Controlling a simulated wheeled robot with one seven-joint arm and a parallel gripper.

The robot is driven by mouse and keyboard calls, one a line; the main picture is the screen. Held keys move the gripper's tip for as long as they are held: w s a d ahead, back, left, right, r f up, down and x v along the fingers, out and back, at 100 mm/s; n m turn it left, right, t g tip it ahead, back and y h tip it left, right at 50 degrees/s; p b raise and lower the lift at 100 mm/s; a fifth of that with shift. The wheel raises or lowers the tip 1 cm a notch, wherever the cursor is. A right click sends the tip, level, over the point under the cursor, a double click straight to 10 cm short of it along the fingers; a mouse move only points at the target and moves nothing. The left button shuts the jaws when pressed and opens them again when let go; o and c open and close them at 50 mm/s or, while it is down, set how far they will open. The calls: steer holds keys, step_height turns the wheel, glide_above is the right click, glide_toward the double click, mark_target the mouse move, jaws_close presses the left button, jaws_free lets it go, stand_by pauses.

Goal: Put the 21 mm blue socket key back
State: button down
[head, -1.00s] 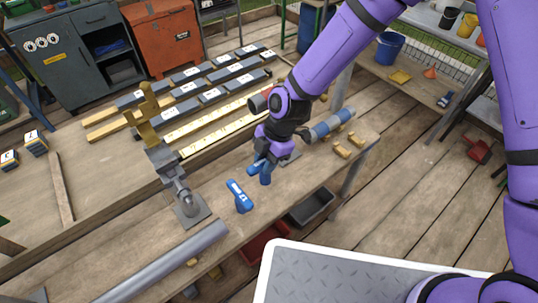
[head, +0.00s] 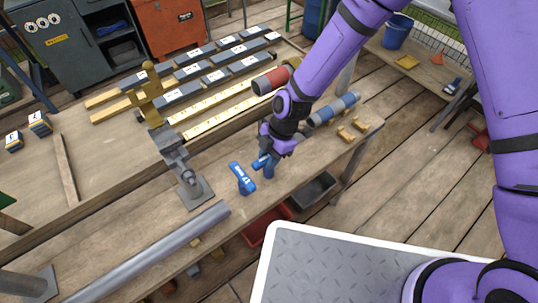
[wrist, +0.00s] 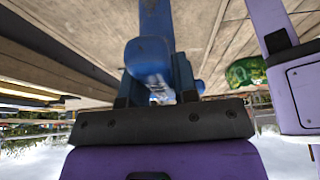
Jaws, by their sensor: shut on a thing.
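My gripper (head: 266,157) is shut on a blue socket key (head: 268,169), above the workbench near its front edge. In the wrist view the blue key (wrist: 150,58) sits between the jaws (wrist: 155,90) and extends away from the camera. Its size mark cannot be read. I cannot tell whether the held key touches the bench.
A blue-grey roll (head: 333,108) and small wooden pieces (head: 350,130) are to the right. Slate-topped battens (head: 205,75) lie behind. Red (head: 262,228) and black bins (head: 311,188) sit below the bench edge.

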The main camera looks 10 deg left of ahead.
steer(key=shift+f, duration=0.55)
stand_by(0.4)
steer(key=c, duration=0.8)
jaws_free()
